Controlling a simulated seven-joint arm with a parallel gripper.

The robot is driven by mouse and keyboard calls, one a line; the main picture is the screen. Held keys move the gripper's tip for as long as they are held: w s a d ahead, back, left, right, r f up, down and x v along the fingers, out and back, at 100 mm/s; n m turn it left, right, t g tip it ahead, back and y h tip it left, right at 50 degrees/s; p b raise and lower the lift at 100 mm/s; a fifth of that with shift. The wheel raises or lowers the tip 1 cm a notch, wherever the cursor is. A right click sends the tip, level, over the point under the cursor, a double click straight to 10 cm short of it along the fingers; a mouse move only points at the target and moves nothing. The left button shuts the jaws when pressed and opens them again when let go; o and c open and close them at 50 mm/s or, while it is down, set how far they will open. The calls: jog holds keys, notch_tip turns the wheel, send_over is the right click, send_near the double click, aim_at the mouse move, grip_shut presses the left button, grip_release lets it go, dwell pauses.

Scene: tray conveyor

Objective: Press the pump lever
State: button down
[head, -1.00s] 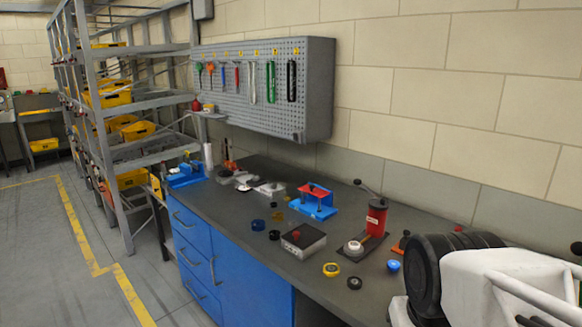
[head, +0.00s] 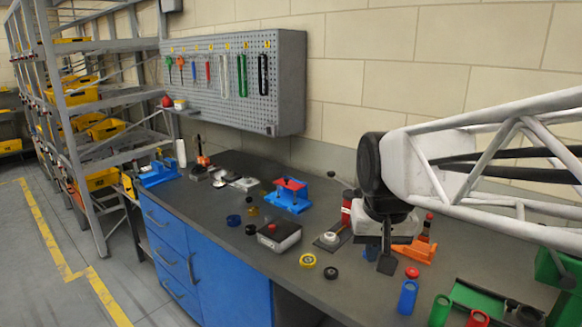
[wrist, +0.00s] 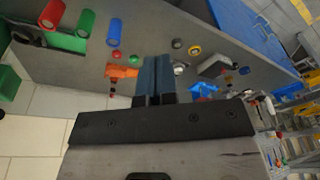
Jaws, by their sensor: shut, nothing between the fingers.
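The pump is a red cylinder (head: 347,205) on the bench, mostly hidden behind my arm in the head view. The dark knob of its lever (head: 331,174) shows at the upper left of it; the rest of the lever is hidden. My gripper (head: 386,265) points down over the bench, in front and to the right of the pump, with its fingers shut and empty. In the wrist view the shut fingers (wrist: 154,68) show side by side, and I cannot make out the pump there.
An orange fixture (head: 415,250) stands just right of my gripper, with a red button (head: 412,272) and a blue cylinder (head: 407,297) in front. A scale-like box (head: 279,237), a yellow ring (head: 307,260) and a blue-and-red press (head: 288,195) stand to the left. The pegboard (head: 240,80) hangs behind.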

jog(key=w+d+r+m, duration=0.1)
jog(key=w+r, duration=0.3)
jog(key=w, duration=0.5)
jog(key=w+r+m, duration=0.1)
jog(key=w+r, duration=0.3)
jog(key=w, duration=0.4)
jog(key=m+g, duration=0.2)
jog(key=m, duration=0.4)
send_over(331, 172)
jog(key=shift+f, duration=1.95)
jog(key=shift+s, duration=0.1)
notch_tip(331, 172, down, 14)
jog(key=shift+a+f, duration=0.1)
